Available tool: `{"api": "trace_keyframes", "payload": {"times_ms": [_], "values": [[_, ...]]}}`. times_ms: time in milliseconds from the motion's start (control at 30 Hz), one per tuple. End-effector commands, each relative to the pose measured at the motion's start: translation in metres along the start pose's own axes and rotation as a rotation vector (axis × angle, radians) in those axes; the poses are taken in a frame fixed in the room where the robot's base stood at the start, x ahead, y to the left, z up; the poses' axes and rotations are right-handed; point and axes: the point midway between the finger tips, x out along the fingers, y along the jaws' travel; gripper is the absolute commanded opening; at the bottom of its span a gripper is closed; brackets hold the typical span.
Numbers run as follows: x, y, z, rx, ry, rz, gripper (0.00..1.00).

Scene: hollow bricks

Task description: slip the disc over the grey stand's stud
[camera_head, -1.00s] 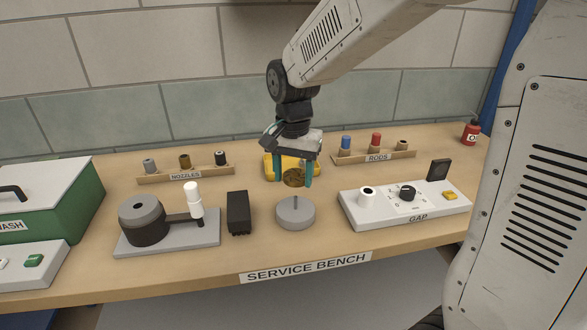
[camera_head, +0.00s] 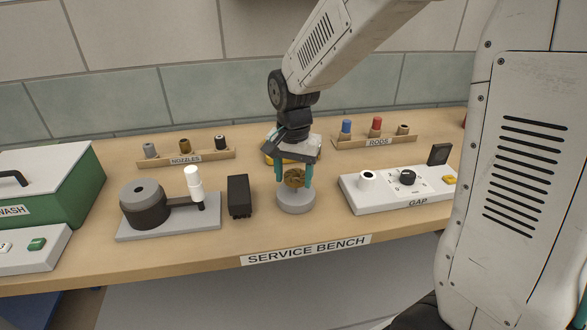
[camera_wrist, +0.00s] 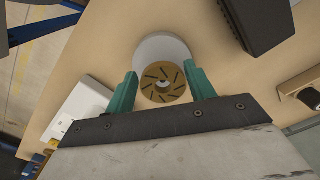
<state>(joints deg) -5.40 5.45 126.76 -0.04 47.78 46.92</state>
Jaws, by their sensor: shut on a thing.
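The disc (camera_head: 294,178) is brown-gold and round, with dark slots and a centre hole; it also shows in the wrist view (camera_wrist: 163,83). My gripper (camera_head: 294,182) is shut on the disc, one teal finger on each side of it. The grey stand (camera_head: 295,203) is a low round base on the bench, directly below the disc in the head view. In the wrist view the stand (camera_wrist: 160,47) shows behind the disc, partly covered by it. A pale spot shows in the disc's hole. I cannot tell whether the stud is inside the hole; the disc hides it.
A black block (camera_head: 239,196) stands just left of the stand. The white GAP unit (camera_head: 360,201) is to the right. A grey fixture (camera_head: 170,227) with a dark cylinder is further left. The NOZZLES rack (camera_head: 205,158) and RODS rack (camera_head: 365,142) are behind. Bench in front is clear.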

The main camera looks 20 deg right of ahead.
Motion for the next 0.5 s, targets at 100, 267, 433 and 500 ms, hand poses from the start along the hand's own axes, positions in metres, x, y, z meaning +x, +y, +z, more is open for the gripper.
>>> {"api": "trace_keyframes", "payload": {"times_ms": [100, 267, 433, 500], "values": [[0.006, 0.000, 0.000, 0.000, -0.001, 0.001, 0.27], [0.014, 0.000, 0.000, 0.000, 0.000, 0.001, 0.27], [0.020, 0.000, 0.000, 0.000, 0.000, 0.000, 0.27], [0.022, 0.000, 0.000, 0.000, 0.001, -0.001, 0.27]]}}
